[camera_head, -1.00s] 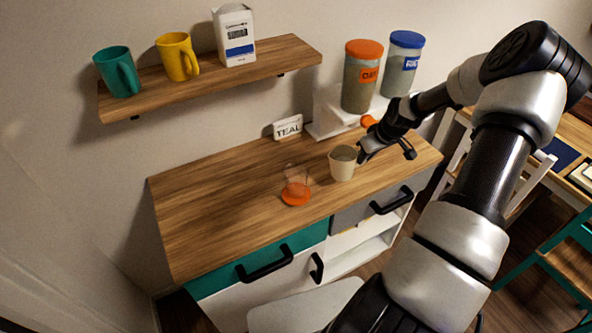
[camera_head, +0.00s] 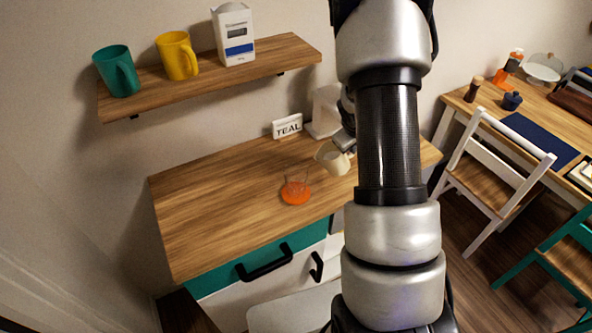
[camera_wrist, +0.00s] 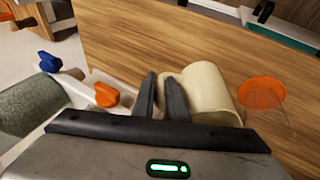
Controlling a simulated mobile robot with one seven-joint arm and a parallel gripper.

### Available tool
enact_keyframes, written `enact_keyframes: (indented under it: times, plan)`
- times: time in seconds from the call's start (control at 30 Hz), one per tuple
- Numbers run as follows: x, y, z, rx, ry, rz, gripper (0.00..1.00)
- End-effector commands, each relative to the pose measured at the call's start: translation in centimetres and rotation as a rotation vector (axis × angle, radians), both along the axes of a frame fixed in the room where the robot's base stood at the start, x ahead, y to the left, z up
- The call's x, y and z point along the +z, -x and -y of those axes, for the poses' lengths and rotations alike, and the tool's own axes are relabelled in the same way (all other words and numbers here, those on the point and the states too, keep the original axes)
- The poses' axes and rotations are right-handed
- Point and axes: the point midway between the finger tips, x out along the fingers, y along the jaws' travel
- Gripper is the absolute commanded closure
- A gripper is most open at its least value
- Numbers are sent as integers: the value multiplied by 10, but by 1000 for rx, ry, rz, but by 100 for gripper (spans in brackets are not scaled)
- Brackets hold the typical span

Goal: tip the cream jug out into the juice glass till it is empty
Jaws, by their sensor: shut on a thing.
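The cream jug (camera_head: 333,160) is a small cream-coloured vessel above the wooden counter, tilted left toward the juice glass. The juice glass (camera_head: 296,188) is clear, with orange in its lower part, and stands upright just left of the jug. My gripper (camera_wrist: 161,92) is shut on the jug's handle side; the jug (camera_wrist: 207,92) lies right of the fingers in the wrist view, with the glass (camera_wrist: 263,94) beyond it. In the head view my arm hides most of the gripper. The jug's inside is hidden, and I see no stream between jug and glass.
The wall shelf (camera_head: 215,75) holds a teal mug (camera_head: 116,71), a yellow mug (camera_head: 176,55) and a carton (camera_head: 233,35). The counter's left half (camera_head: 215,195) is clear.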

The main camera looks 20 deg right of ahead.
Motion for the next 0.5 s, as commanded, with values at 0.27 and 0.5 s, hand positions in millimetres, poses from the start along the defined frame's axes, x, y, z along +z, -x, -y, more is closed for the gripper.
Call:
enact_keyframes:
  times: [0.27, 0.5]
  plan:
    - [9, -3, -20, 11, 137, 7, 100]
    - [22, -1, -26, 5, 196, 5, 100]
